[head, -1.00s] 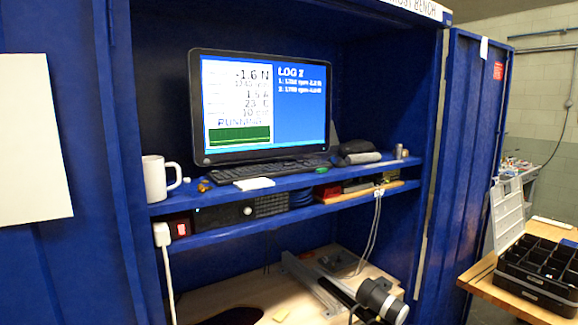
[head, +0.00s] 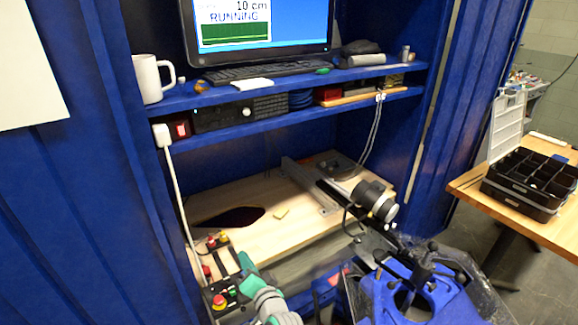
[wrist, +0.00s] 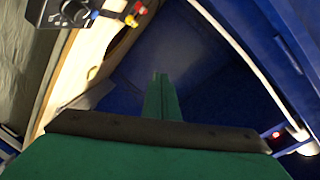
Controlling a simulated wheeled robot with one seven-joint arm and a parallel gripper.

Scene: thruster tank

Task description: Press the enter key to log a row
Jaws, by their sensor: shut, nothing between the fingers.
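The black keyboard (head: 265,73) lies on the blue shelf in front of the monitor (head: 262,28) in the head view. Its enter key is too small to make out. The monitor shows a green graph and the word RUNNING, with its upper part cut off. My gripper's green fingers (wrist: 162,98) are together and empty in the wrist view, pointing towards dark blue cabinet panels. The keyboard is not visible there. A green and white part of my arm is low in the head view, well below the keyboard; the fingertips cannot be made out there.
A white mug (head: 151,78) stands left of the keyboard. The lower shelf (head: 215,140) overhangs the wooden bench (head: 300,237). A control panel with red buttons (head: 220,300) is near my arm. A black organiser (head: 530,183) sits on the right table.

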